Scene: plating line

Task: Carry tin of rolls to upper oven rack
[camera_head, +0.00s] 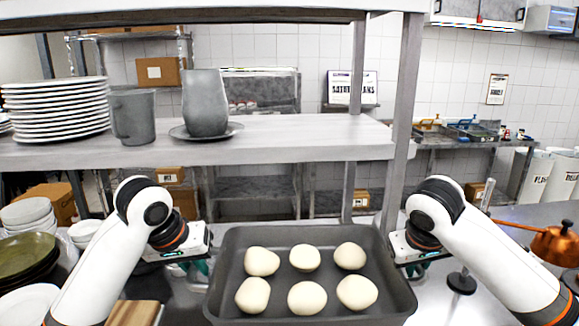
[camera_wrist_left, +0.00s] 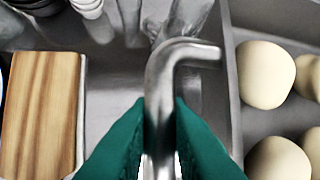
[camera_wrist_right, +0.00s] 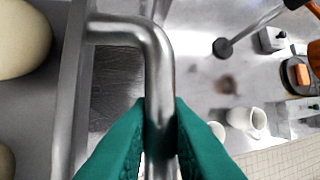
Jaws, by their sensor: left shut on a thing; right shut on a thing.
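The grey tin (camera_head: 228,262) holds several pale round rolls (camera_head: 305,257) in two rows, at the front middle of the head view. My left gripper (camera_head: 198,268) is at the tin's left side. In the left wrist view its green fingers (camera_wrist_left: 161,120) are shut on a metal bar handle (camera_wrist_left: 160,85) of the tin. My right gripper (camera_head: 418,268) is at the tin's right side. In the right wrist view its green fingers (camera_wrist_right: 160,120) are shut on the other bar handle (camera_wrist_right: 158,60). The tin looks level. The upper oven rack cannot be made out.
A steel shelf (camera_head: 290,146) spans above and behind the tin, bearing stacked plates (camera_head: 55,108), a grey mug (camera_head: 132,116) and a pitcher (camera_head: 205,100). Its post (camera_head: 403,120) stands behind the right arm. A wooden board (camera_wrist_left: 40,110) lies left of the tin. A copper pot (camera_head: 556,245) is at right.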

